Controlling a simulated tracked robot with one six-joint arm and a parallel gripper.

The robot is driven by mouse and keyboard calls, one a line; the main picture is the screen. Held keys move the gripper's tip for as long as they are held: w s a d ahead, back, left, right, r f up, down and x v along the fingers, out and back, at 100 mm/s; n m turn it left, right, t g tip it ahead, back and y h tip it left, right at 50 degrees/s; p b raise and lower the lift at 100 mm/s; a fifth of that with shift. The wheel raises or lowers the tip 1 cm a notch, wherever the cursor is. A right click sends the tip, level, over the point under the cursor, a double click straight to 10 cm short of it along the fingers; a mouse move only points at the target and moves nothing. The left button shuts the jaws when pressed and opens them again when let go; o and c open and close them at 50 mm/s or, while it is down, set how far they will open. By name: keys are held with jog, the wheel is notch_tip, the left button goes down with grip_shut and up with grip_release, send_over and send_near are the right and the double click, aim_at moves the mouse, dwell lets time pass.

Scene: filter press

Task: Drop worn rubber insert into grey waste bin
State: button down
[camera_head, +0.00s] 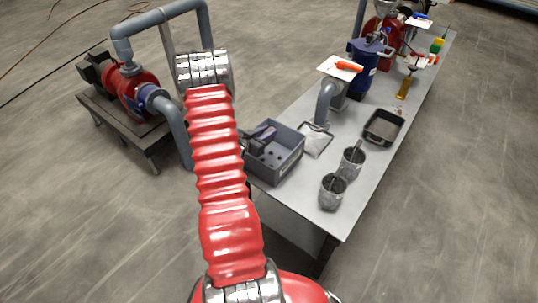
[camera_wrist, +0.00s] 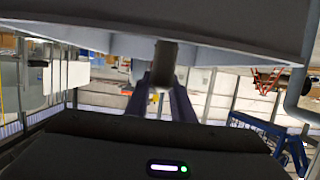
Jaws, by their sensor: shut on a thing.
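The grey waste bin (camera_head: 288,168) stands on the near left end of the long table, open at the top, with a few dark spots or pieces inside. My gripper (camera_head: 262,136) is at the bin's left side, partly hidden by my red arm. In the wrist view my gripper (camera_wrist: 162,86) is shut on a short dark cylinder, the worn rubber insert (camera_wrist: 164,62), held between the fingertips. A broad grey surface lies across the top of that view; I cannot tell whether it is the bin. The insert is not clearly visible in the head view.
Two metal cups (camera_head: 332,192) stand right of the bin on the table (camera_head: 350,205). A dark tray (camera_head: 384,127), a flat pan (camera_head: 316,140) and a grey pipe elbow (camera_head: 324,104) are behind. A red pump (camera_head: 135,92) with pipes stands on the left.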

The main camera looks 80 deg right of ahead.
jog(key=shift+f, duration=0.1)
jog(key=c, duration=1.5)
grip_release()
jog(key=shift+o, duration=0.2)
jog(key=v, duration=1.3)
jog(key=shift+w+a, duration=0.2)
jog(key=shift+a, duration=0.15)
